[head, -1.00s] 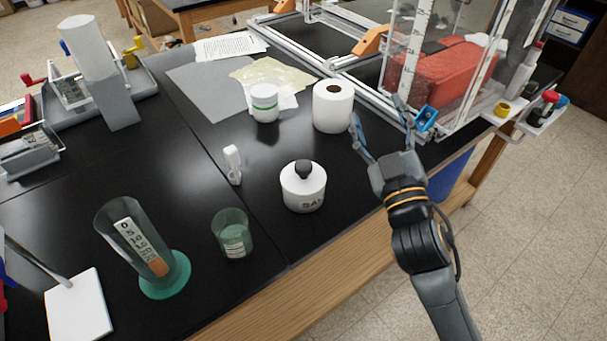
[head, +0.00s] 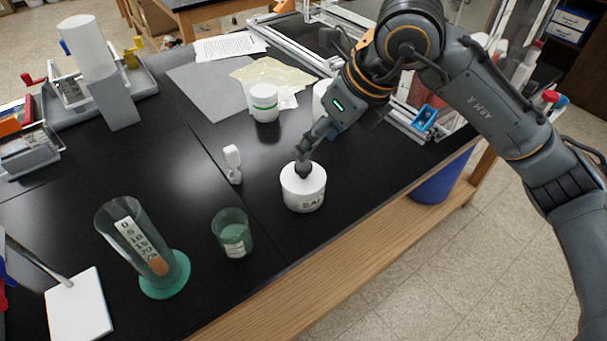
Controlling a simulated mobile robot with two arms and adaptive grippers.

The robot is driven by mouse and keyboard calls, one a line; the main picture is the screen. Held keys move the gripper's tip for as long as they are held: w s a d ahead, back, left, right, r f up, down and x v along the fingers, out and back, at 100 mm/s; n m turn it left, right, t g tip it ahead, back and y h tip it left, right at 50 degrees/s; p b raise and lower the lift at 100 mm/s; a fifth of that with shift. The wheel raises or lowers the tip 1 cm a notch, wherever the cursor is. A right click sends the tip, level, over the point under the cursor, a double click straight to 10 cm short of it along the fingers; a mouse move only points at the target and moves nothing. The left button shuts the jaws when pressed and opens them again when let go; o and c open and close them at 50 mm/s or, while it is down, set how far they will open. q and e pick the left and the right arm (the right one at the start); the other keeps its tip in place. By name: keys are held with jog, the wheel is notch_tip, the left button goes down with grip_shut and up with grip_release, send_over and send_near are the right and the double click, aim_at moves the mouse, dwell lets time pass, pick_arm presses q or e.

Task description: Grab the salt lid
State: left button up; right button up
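The white salt jar (head: 303,194), with dark lettering on its front, stands upright on the black bench. Its lid (head: 303,170) has a dark knob on top, now mostly hidden by my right gripper. My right gripper (head: 304,164) points down onto the knob from above, its fingertips at the knob. The fingers look close together, but I cannot tell whether they are closed on it. The lid sits on the jar. My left gripper is not in view.
A small white object (head: 232,165) stands left of the jar, with a green beaker (head: 233,232) and a green-based cylinder (head: 163,262) nearer. A white tub (head: 264,102) stands behind. A paper roll (head: 320,98) is partly hidden by my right arm. The extrusion frame (head: 290,37) is at the back.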

aim_at(304, 165)
jog(key=shift+h, duration=0.4)
jog(key=w+f, duration=0.1)
jog(key=f, duration=0.1)
jog(key=w+f+p, duration=0.1)
jog(key=f, duration=0.2)
jog(key=w+a+f, duration=0.1)
jog(key=f, duration=0.1)
jog(key=shift+w+f+p, duration=0.15)
jog(key=shift+f+p, duration=0.05)
jog(key=shift+p, duration=0.15)
jog(key=p+x, duration=0.1)
jog(key=x, duration=0.1)
jog(key=p+x, duration=0.1)
jog(key=x, duration=0.1)
jog(key=shift+w+a, duration=0.15)
jog(key=shift+w, duration=0.25)
jog(key=shift+w+a+f, duration=0.15)
jog(key=shift+f, duration=0.3)
jog(key=c, duration=1.2)
